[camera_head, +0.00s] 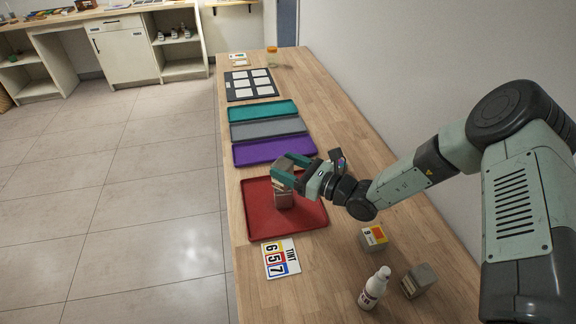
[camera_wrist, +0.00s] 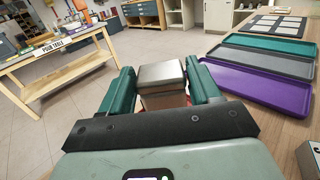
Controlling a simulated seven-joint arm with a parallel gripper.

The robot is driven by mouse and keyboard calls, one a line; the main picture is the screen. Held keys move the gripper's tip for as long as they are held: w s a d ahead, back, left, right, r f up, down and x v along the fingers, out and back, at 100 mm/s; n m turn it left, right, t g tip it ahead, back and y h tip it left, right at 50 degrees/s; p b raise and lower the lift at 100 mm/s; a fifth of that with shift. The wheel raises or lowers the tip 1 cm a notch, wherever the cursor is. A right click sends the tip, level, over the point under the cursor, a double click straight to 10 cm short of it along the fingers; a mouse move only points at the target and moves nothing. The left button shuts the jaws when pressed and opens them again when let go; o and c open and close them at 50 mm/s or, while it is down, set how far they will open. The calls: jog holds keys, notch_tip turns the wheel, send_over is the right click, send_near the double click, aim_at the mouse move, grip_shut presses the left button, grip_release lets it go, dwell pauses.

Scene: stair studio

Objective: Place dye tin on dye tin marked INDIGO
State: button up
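A grey metal dye tin (camera_wrist: 161,73) sits between the fingers of my gripper (camera_head: 290,172), which looks shut on its sides. Its lid is level in the wrist view. Directly below is a grey tin body (camera_head: 283,198), standing in the red tray (camera_head: 312,215). I cannot tell where one tin ends and the other begins, or whether they touch. No INDIGO marking can be read. Another tin with a yellow and red label (camera_head: 373,237) and a plain grey tin (camera_head: 418,280) stand apart on the bench at the lower right.
A white bottle (camera_head: 374,288) and a number card (camera_head: 281,258) are near the front of the bench (camera_head: 330,280). Purple (camera_head: 270,151), grey (camera_head: 267,130) and teal (camera_head: 262,111) trays lie beyond the red tray. A dark board with white cards (camera_head: 251,84) lies farther back. A wall runs along the right.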

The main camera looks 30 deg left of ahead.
jog(key=o, duration=0.3)
jog(key=shift+o, duration=0.2)
jog(key=shift+d+r, duration=0.2)
jog(key=d, duration=1.2)
jog(key=s+d+r+n+t+h, duration=0.2)
jog(key=s+d+r+n+h, duration=0.4)
jog(key=d+r, duration=0.3)
jog(key=s+d+r+n+t+h, duration=0.1)
jog(key=s+d+r+n+h, duration=0.5)
jog(key=d+r, duration=0.3)
jog(key=s+d+r+n+t+h, duration=0.2)
jog(key=s+d+r+n+h, duration=0.4)
jog(key=d+r, duration=0.4)
notch_tip(320, 180, up, 3)
jog(key=shift+s+f+t, duration=0.2)
jog(key=shift+s+t, duration=0.1)
jog(key=shift+s, duration=0.1)
jog(key=shift+d, duration=0.1)
